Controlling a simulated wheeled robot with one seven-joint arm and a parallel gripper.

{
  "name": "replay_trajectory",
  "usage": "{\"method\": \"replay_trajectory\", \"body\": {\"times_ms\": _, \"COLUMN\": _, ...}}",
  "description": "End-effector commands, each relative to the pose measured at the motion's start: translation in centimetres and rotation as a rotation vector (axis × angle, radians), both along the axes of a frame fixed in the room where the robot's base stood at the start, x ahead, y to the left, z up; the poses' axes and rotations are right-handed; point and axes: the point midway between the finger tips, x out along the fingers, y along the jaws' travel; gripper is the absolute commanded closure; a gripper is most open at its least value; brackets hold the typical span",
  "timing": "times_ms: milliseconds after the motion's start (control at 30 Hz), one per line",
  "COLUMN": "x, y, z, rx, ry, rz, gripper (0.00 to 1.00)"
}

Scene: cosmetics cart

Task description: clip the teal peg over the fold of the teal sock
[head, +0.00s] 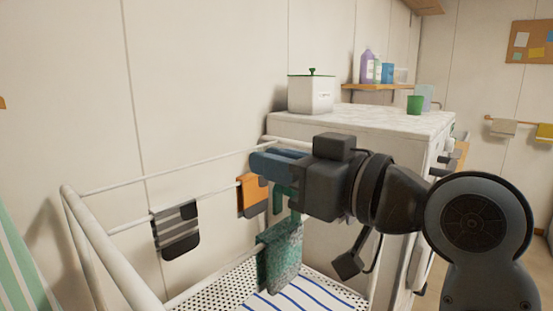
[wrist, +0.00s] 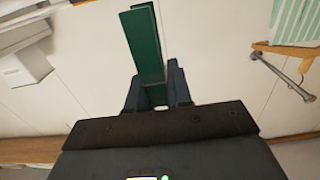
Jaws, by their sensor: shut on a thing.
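My gripper (head: 262,163) is shut on the teal peg (wrist: 146,45), which sticks out beyond the fingers in the wrist view. In the head view part of the peg (head: 283,197) shows below the blue fingers, partly hidden by my gripper. The teal sock (head: 280,256) is a speckled teal cloth hanging on the rack, just below the peg. Its top is close to the peg's lower end; I cannot tell whether they touch. The sock does not show clearly in the wrist view.
A grey striped sock (head: 176,232) and an orange sock (head: 252,195) hang on the rack's rail behind. The white rack frame (head: 92,236) surrounds the sock. A white-topped appliance (head: 370,122) with a white box (head: 311,94) stands behind my arm.

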Motion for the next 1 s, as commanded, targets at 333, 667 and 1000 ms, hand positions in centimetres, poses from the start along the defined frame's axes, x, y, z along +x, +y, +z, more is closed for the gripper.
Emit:
{"method": "replay_trajectory", "body": {"times_ms": 333, "x": 0.0, "y": 0.0, "z": -2.2, "rx": 0.0, "ry": 0.0, "rz": 0.0, "gripper": 1.0}}
{"method": "replay_trajectory", "body": {"times_ms": 667, "x": 0.0, "y": 0.0, "z": -3.8, "rx": 0.0, "ry": 0.001, "rz": 0.0, "gripper": 1.0}}
{"method": "replay_trajectory", "body": {"times_ms": 1000, "x": 0.0, "y": 0.0, "z": -4.1, "rx": 0.001, "ry": 0.001, "rz": 0.0, "gripper": 1.0}}
